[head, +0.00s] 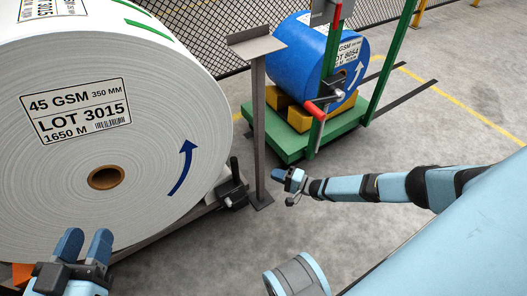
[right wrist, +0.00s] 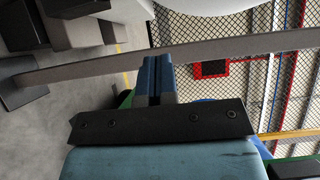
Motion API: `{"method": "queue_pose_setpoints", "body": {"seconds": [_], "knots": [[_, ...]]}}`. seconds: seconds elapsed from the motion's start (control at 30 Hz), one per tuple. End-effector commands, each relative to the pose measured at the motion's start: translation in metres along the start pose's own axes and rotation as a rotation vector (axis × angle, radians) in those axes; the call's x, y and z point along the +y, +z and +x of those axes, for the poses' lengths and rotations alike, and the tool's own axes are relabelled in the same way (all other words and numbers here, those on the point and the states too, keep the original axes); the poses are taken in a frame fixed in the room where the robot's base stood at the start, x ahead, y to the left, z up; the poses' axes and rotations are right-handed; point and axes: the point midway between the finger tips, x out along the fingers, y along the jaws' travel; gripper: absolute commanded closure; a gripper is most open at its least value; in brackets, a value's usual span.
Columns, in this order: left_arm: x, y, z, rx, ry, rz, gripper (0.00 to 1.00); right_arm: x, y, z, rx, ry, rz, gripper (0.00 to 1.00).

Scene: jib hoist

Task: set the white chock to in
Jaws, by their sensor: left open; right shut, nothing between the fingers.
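The large white roll (head: 95,165) fills the left of the head view. At its lower right is a dark block with an upright black handle (head: 234,178), which I take to be the white chock's lever. Dark blocks (right wrist: 70,30) also show at the upper left of the right wrist view. My left gripper (head: 84,248) is open and empty in front of the white roll's lower face. My right gripper (head: 287,178) is shut and empty, to the right of the handle, beyond the grey post. Its closed blue fingers (right wrist: 155,78) show in the right wrist view.
A grey post (head: 258,130) with a flat top and foot stands between the handle and my right gripper; it crosses the right wrist view (right wrist: 230,50). A blue roll (head: 305,60) rests on yellow blocks on a green cart (head: 270,135).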

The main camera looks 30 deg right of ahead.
Motion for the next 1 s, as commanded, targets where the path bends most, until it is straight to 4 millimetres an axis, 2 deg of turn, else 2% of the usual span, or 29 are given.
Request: {"method": "queue_pose_setpoints", "body": {"seconds": [0.4,0.63,1.0], "knots": [[-0.014,0.001,0.006,0.093,-0.009,0.172,0.57,0.002,0.001,0.089,-0.001,-0.002,-0.003,1.00],[-0.015,-0.004,0.007,0.114,-0.012,0.201,0.57,0.001,0.024,0.107,0.000,0.000,-0.001,1.00],[-0.016,-0.004,0.007,0.116,-0.011,0.214,0.57,0.000,0.029,0.112,0.001,0.002,-0.001,1.00]]}}
